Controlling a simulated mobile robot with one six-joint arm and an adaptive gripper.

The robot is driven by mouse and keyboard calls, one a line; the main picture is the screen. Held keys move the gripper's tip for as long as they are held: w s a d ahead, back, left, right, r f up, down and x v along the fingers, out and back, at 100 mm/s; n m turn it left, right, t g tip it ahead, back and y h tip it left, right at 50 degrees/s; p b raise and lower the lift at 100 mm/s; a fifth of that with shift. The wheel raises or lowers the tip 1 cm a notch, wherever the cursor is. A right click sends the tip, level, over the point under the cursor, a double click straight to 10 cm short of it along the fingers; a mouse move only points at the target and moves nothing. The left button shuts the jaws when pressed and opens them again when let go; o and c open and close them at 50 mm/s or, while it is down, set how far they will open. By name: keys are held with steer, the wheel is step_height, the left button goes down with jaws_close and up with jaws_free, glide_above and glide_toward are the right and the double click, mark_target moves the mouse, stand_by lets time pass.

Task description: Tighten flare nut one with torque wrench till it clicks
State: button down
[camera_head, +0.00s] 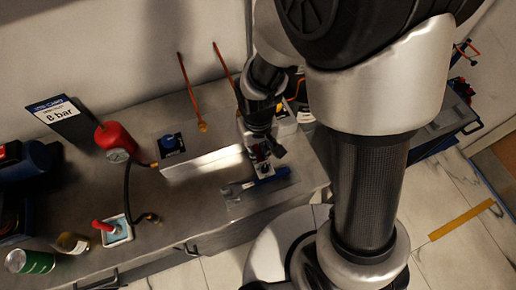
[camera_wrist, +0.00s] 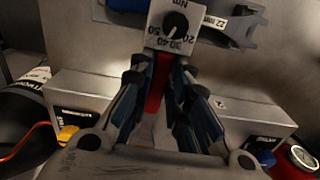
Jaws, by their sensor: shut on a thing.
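My gripper (camera_head: 262,150) is low over the bench near its front right part. In the wrist view my gripper (camera_wrist: 160,110) is shut on a red grip (camera_wrist: 157,84), which I take to be the torque wrench's. A grey plate with a black dial (camera_wrist: 176,23) marked in Nm, with 20 to 50 readable, is at the far end of the grip; the dial plate also shows in the head view (camera_head: 264,169). Two copper pipes (camera_head: 190,88) (camera_head: 222,60) rise behind the metal block. A brass-coloured fitting (camera_head: 202,127) is at the left pipe's lower end; which nut is number one cannot be told.
A blue-handled spanner (camera_head: 267,180) lies on a grey mat; its label (camera_wrist: 214,22) reads 22 mm. The metal block (camera_head: 205,165) is left of my gripper.

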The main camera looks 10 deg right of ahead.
steer(key=shift+w+a, duration=0.15)
steer(key=shift+w, duration=0.4)
steer(key=shift+w+a, duration=0.15)
steer(key=shift+w, duration=0.35)
stand_by(0.4)
steer(key=c, duration=2.1)
jaws_free()
jaws_close()
steer(key=shift+s+a+m, duration=0.2)
steer(key=shift+a+m, duration=1.1)
steer(key=shift+a, duration=0.5)
steer(key=shift+w+a+m+p, duration=0.15)
steer(key=shift+a+m+p, duration=0.05)
steer(key=shift+a+m, duration=0.85)
steer(key=shift+w+a+m+p, duration=0.1)
steer(key=shift+a+m+p, duration=0.05)
steer(key=shift+a+m, duration=0.85)
